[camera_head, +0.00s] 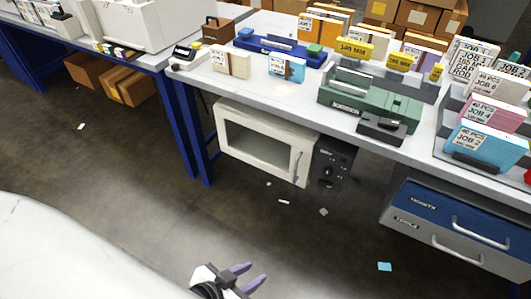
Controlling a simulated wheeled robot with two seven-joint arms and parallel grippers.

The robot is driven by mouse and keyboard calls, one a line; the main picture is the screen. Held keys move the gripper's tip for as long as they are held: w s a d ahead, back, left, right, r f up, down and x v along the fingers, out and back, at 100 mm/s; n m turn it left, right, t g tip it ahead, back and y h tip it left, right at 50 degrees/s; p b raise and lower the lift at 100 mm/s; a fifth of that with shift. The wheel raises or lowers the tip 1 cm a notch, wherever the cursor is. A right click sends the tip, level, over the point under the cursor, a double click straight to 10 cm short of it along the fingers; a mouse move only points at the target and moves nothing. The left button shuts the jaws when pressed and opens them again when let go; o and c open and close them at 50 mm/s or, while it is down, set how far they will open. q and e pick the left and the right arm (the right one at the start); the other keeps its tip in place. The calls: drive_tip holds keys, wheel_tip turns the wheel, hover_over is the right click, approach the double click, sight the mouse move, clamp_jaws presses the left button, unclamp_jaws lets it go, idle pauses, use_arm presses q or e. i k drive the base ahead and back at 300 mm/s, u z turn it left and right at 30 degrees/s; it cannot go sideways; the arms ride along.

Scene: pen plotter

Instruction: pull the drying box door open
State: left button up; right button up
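The drying box (333,170) sits under the workbench at the centre of the view. Its cream door (222,144) has a dark window and looks closed. A vertical handle (297,166) is on the door's right side, beside a black control panel with knobs. My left gripper (249,275) is at the bottom edge, well below the door and apart from it. Its two purple fingers are spread, with nothing between them. My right gripper is not in view.
A blue drawer cabinet (428,208) with silver handles is under the bench at right. Blue bench legs (190,130) stand left of the drying box. The floor before the door is open, with a few scraps. Cardboard boxes (128,88) lie under the left bench.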

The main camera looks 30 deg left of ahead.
sight(302, 148)
drive_tip(key=k, duration=0.9)
drive_tip(key=u, duration=1.05)
drive_tip(key=i, duration=1.5)
drive_tip(key=z, duration=0.6)
